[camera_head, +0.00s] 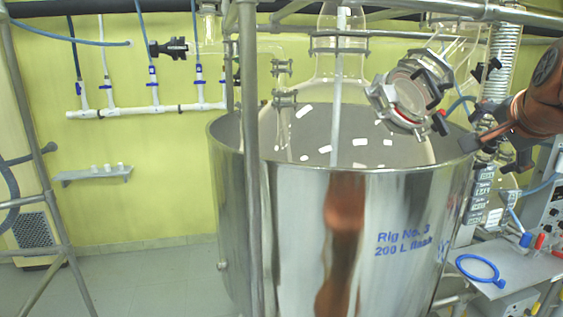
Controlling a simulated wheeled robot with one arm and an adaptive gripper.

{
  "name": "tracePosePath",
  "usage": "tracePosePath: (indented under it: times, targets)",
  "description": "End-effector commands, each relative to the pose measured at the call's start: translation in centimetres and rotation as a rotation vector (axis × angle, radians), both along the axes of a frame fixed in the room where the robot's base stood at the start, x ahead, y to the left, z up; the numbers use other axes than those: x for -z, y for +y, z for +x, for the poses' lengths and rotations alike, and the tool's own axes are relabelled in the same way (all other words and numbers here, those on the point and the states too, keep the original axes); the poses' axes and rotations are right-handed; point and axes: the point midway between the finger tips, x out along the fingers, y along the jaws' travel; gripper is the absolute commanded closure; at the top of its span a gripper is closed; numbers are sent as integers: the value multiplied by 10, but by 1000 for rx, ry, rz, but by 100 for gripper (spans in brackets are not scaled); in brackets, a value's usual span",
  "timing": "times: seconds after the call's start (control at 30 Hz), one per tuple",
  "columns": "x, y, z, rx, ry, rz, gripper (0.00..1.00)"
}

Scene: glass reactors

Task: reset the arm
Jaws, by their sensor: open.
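My arm (541,103), orange-brown with a dark joint cap, reaches in from the right edge. My gripper (488,138) is at its left end, near the right rim of the steel vessel (405,205), and is open. I see nothing held in it. The fingers are small and partly blend with the dark fittings behind them, so I cannot tell whether they touch anything.
A steel upright (250,160) stands in front of the vessel. A metal shelf (515,262) at lower right carries a blue ring (478,268). Metal rails cross the top. A white manifold (145,111) and a small wall shelf (92,174) are at left. The left floor is mostly clear.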

Motion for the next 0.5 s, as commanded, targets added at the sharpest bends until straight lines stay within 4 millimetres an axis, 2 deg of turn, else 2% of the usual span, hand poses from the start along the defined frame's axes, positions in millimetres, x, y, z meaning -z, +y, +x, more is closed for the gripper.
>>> tracePosePath:
  times: [0.27, 0.43, 0.5]
  targets:
    - [58, 32, -7, -118, 148, -25, 6]
    - [109, 63, -21, -237, 283, -53, 6]
    - [138, 80, -32, -308, 360, -69, 6]
